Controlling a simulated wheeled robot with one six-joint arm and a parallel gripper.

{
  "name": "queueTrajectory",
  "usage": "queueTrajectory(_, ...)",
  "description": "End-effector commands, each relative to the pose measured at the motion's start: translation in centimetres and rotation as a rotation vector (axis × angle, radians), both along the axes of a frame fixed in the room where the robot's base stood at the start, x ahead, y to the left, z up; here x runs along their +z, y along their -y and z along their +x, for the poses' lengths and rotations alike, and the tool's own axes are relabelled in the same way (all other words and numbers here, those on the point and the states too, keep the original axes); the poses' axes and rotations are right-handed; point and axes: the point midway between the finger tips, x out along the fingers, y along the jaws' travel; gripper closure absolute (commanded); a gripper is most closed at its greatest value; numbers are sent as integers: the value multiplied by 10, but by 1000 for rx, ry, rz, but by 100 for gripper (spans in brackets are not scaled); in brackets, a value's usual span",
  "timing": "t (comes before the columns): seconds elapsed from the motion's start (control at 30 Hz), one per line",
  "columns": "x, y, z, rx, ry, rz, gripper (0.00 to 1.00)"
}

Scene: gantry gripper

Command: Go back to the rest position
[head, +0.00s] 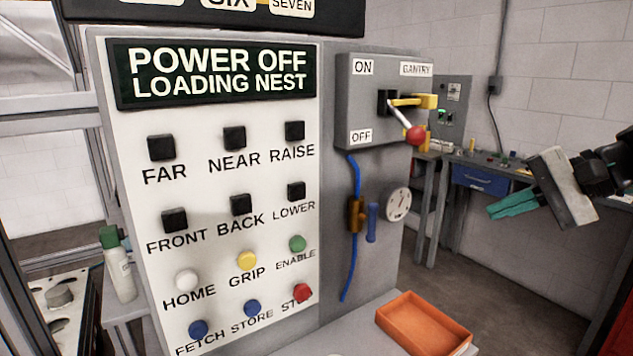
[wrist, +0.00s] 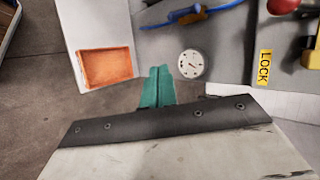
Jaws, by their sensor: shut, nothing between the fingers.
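My gripper (head: 512,204) is at the right side of the head view, to the right of the control panel and apart from it. Its teal fingers are shut together with nothing between them, and they point left. In the wrist view my gripper (wrist: 158,72) shows its closed teal fingers above the floor and the grey cabinet side. Nothing touches the fingers in either view.
The control panel (head: 225,120) has several buttons and reads POWER OFF LOADING NEST. The gantry switch box (head: 372,75) has a red-knobbed lever (head: 405,122). An orange tray (head: 425,325) lies on a ledge below. A workbench (head: 470,165) stands behind.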

Motion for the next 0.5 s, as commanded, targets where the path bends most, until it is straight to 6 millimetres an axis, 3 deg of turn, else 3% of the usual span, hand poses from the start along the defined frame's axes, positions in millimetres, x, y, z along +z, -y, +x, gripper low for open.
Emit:
queueTrajectory(0.03, -20, -16, -26, 64, -61, -101, 100)
queueTrajectory(0.13, -58, -31, -79, 185, -168, -324, 100)
queueTrajectory(0.3, -100, -30, -158, 411, -225, -738, 100)
queueTrajectory(0.4, -109, -27, -183, 517, -188, -907, 100)
queueTrajectory(0.5, -109, -33, -194, 579, -137, -968, 100)
